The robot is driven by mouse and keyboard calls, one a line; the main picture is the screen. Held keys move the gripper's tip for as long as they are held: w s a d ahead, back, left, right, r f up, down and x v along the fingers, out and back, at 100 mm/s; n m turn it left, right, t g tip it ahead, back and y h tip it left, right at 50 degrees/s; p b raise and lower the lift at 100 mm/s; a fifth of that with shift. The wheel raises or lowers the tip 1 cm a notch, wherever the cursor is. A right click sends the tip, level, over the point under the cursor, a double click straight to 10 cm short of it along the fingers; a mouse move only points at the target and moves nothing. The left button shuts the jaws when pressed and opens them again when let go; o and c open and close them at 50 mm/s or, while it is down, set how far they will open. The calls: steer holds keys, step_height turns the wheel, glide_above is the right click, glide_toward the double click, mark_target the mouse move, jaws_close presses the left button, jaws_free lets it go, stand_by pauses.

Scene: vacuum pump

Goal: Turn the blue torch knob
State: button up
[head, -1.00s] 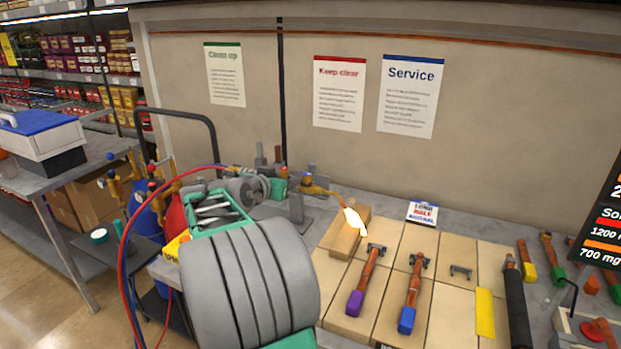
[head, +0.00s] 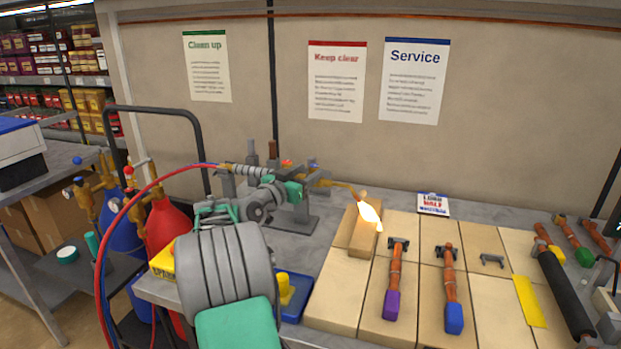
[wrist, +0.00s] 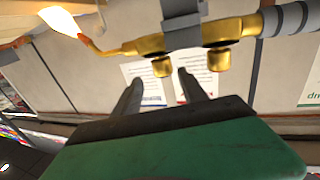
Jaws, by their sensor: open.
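The brass torch (head: 325,182) lies in a grey stand on the bench, its lit flame (head: 370,215) pointing right. In the wrist view the torch (wrist: 150,45) crosses the top, with two brass knob bodies, one (wrist: 162,67) left and one (wrist: 222,57) right. No blue face shows on either there.
A wooden block (head: 362,240) lies under the flame. Copper pipes with a purple (head: 392,305) and a blue end (head: 454,318) lie on the tiles at right. Red (head: 165,225) and blue cylinders stand left, with red and blue hoses arching to the torch.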

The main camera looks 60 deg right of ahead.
steer(key=shift+w+f, duration=0.2)
steer(key=shift+f, duration=0.35)
steer(key=d+p, duration=0.1)
steer(key=d, duration=0.6)
steer(key=shift+s+d+p, duration=0.3)
steer(key=shift+p, duration=0.05)
steer(key=shift+r, duration=0.1)
steer(key=shift+c, duration=0.2)
jaws_close()
